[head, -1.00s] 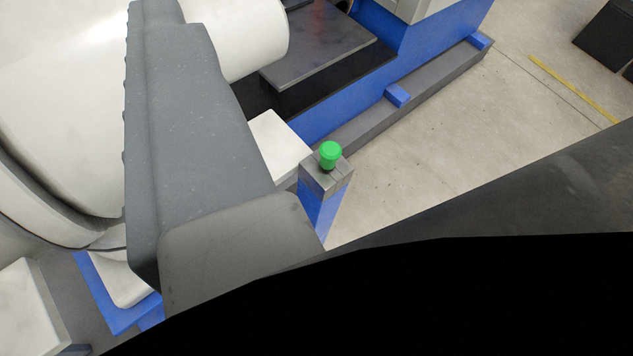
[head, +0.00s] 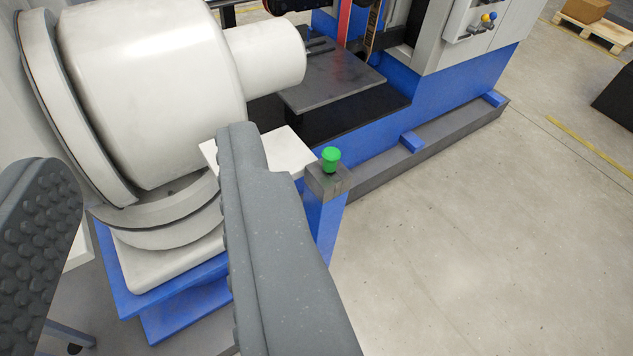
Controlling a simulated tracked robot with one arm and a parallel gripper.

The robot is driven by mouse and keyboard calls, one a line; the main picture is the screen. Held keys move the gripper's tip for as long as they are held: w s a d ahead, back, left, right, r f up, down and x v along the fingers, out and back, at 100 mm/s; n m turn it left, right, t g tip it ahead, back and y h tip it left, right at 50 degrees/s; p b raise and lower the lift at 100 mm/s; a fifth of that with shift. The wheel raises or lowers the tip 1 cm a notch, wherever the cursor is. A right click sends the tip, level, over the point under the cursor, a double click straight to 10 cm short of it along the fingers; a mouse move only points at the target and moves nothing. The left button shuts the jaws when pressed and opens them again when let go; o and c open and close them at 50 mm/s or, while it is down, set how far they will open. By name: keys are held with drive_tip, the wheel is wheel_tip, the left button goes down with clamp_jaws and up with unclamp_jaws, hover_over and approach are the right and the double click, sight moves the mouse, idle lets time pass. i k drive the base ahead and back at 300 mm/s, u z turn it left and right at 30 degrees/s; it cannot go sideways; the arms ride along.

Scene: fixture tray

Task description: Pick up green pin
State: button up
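The green pin (head: 331,159) stands upright in a small grey metal block (head: 329,184) on top of a blue post (head: 323,225). Its round green head is clear of everything. My gripper (head: 143,155) is open, with a bumpy grey finger pad at the left edge and the other finger in the lower middle. In the picture the pin lies to the right of the right finger's tip, outside the gap between the fingers. No contact shows, and the gap holds nothing.
A large white cylindrical machine (head: 150,90) on a blue frame fills the upper left. A white plate (head: 262,152) sits beside the post. A grey table (head: 330,80) and blue machine base (head: 450,85) lie behind. The concrete floor (head: 500,240) at right is open.

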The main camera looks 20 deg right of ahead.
sight(331, 156)
drive_tip(key=z, duration=0.15)
drive_tip(key=i, duration=0.85)
drive_tip(key=u, duration=0.05)
